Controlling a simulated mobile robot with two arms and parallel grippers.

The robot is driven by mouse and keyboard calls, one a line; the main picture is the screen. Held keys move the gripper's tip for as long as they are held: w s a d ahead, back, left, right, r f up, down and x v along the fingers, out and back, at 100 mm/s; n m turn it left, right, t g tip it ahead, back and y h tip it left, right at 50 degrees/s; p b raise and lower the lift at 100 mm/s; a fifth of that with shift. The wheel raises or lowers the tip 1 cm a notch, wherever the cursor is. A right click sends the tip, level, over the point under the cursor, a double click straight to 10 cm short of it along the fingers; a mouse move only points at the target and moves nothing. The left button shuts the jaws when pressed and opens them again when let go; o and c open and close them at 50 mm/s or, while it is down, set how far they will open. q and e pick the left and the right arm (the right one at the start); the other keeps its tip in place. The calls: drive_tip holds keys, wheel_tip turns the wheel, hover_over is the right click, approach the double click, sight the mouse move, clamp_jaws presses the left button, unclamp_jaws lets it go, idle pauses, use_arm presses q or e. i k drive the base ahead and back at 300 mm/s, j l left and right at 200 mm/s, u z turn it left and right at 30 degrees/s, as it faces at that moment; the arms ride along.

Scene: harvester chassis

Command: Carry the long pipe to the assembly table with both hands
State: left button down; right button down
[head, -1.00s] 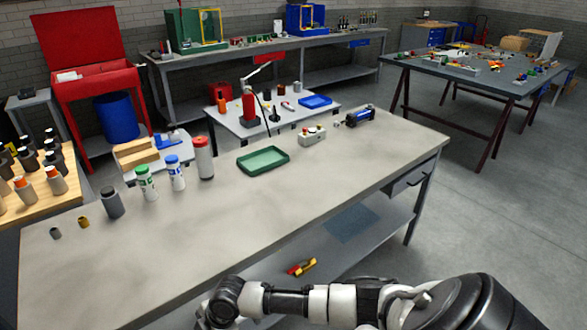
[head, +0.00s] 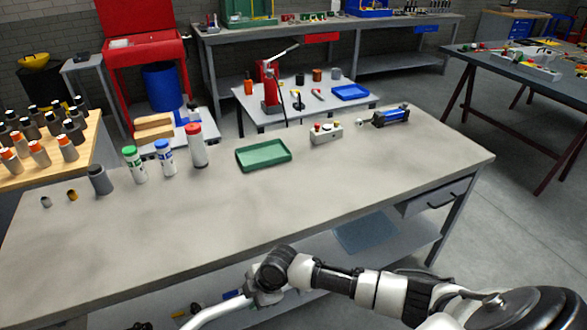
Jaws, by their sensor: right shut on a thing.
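My right arm comes in from the lower right, in front of the workbench's near edge. Its gripper (head: 262,290) is low in the head view, shut on a pale, slightly bent bar that looks like the long pipe (head: 215,311). The pipe runs down and left out of the picture, so most of it is hidden. My left gripper is not in view. The large grey-topped workbench (head: 300,200), which seems to be the assembly table, lies ahead, its top higher in the picture than the gripper.
On the bench stand a green tray (head: 264,155), a button box (head: 326,132), a blue cylinder device (head: 388,117) and several bottles (head: 196,146) at the left. The bench's front and middle are clear. A wooden-topped table (head: 60,160) with bottles adjoins on the left.

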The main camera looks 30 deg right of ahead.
sight(380, 166)
drive_tip(key=l, duration=1.05)
drive_tip(key=k+l, duration=0.15)
drive_tip(key=l, duration=2)
drive_tip(key=k+l, duration=0.15)
drive_tip(key=l, duration=0.95)
